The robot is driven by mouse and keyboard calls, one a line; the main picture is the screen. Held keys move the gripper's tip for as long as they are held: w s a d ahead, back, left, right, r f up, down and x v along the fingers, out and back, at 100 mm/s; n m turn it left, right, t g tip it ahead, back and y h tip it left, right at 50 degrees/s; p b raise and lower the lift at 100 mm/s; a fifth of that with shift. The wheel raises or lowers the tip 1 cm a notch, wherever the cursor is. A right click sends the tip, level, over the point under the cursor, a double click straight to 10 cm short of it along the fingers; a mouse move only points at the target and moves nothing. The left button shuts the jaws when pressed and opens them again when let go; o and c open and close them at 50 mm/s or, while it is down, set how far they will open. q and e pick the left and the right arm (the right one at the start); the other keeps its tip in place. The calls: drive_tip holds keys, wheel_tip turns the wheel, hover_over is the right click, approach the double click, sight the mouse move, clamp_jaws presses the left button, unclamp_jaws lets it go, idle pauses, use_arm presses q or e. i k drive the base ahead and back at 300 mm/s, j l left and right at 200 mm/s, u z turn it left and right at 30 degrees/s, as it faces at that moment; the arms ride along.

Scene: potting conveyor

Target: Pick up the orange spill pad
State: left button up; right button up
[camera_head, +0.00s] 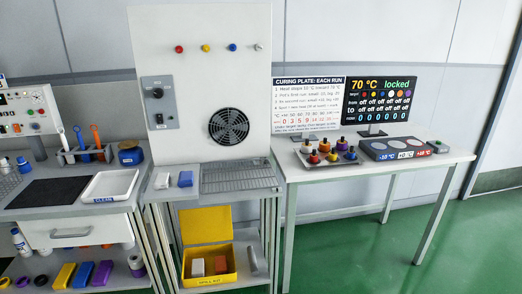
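A yellow box (208,285) labelled "SPILL KIT" stands on the low shelf of the middle stand, its lid (206,224) raised at the back. Inside it on the right is a small orange-red block (221,265), which looks like the orange spill pad. A whitish block (197,268) is beside it on the left. Neither of my grippers is in view.
A grey cylinder (252,259) is right of the box. Above are a metal grate (238,177) and a blue block (185,179). A left bench holds a white tray (110,184). A right table (436,160) holds coloured pots and a control box. Green floor (380,255) is clear at right.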

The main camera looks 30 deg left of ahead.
sight(221, 262)
drive_tip(key=i+j+u, duration=0.2)
drive_tip(key=u, duration=0.25)
drive_tip(key=i+j+u, duration=0.1)
drive_tip(key=u, duration=0.35)
drive_tip(key=i+u, duration=0.6)
drive_tip(key=u, duration=0.25)
drive_tip(key=k+l, duration=0.05)
